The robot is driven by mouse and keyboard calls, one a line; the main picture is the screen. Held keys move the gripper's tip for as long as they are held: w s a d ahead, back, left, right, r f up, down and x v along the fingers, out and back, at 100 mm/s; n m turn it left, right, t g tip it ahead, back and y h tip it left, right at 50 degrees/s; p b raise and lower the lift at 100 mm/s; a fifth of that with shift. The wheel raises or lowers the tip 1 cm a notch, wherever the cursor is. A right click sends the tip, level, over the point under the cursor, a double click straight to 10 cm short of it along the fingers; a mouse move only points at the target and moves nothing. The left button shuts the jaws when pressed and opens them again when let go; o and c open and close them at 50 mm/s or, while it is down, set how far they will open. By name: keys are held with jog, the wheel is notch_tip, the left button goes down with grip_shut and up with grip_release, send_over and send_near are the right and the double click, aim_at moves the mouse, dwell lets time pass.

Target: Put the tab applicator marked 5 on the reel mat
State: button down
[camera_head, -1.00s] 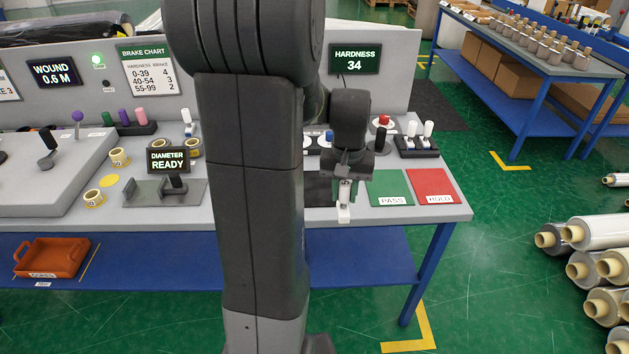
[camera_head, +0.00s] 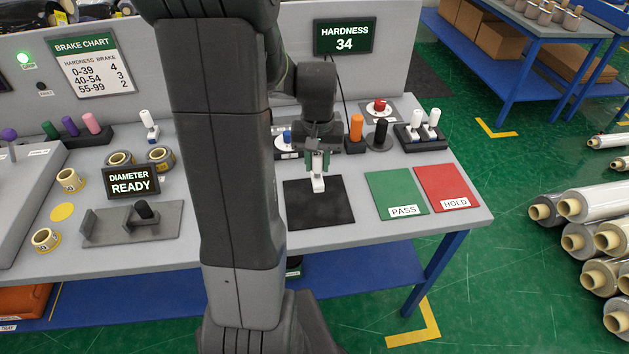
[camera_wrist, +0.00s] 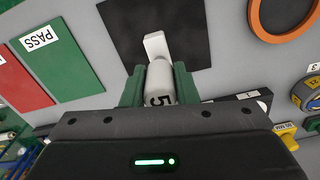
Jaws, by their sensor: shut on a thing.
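My gripper (camera_head: 317,164) is shut on a white tab applicator (camera_head: 318,183). In the wrist view the applicator (camera_wrist: 159,82) sits between the green fingers, and its body is marked 5. Its flat white foot points away from the gripper. A black square mat (camera_head: 325,212) lies on the bench under the applicator. The mat (camera_wrist: 193,25) shows behind the foot in the wrist view. The applicator is over the mat's far part in the head view; I cannot tell whether it touches.
A green PASS pad (camera_head: 393,188) and a red HOLD pad (camera_head: 446,186) lie right of the mat. Orange (camera_head: 356,128) and black (camera_head: 381,131) handles and two white applicators (camera_head: 424,125) stand behind. An orange ring (camera_wrist: 254,22) shows beside the mat. My arm hides part of the bench.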

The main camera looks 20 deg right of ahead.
aim_at(317, 177)
jog(key=shift+f, duration=3.15)
jog(key=shift+f, duration=0.2)
jog(key=c, duration=1.1)
grip_release()
jog(key=shift+c, duration=0.2)
jog(key=shift+r, duration=0.1)
notch_tip(317, 177, up, 12)
jog(key=shift+r, duration=0.1)
